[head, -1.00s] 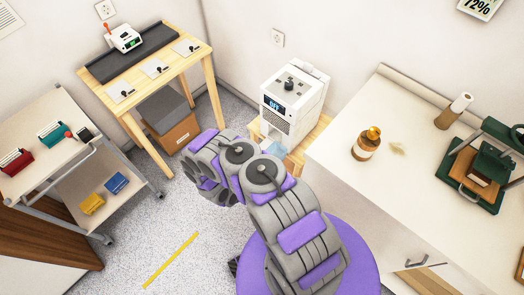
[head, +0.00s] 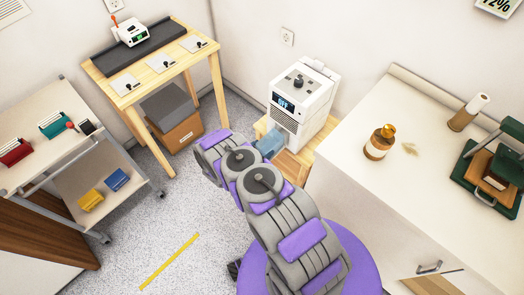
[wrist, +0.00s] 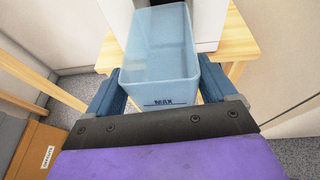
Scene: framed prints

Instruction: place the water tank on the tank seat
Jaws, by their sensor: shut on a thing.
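The water tank (wrist: 160,55) is a translucent light-blue open bin with a dark mark on its near wall. My gripper (wrist: 162,92) is shut on it, one blue finger on each side. In the head view the tank (head: 269,143) shows in part beyond my arm, just in front of a white machine (head: 302,93) with a lit display. The machine stands on a low wooden stand (head: 292,160), also in the wrist view (wrist: 245,45). In the wrist view the tank's far end is close to the machine's white body. I cannot make out the tank seat; the tank may hide it.
A counter (head: 345,150) with a brown bottle (head: 380,142) stands right of the stand. A wooden table (head: 160,85) with a cardboard box (head: 178,132) under it is at the back left. A grey cart (head: 60,140) stands at the left. Floor in the middle is open.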

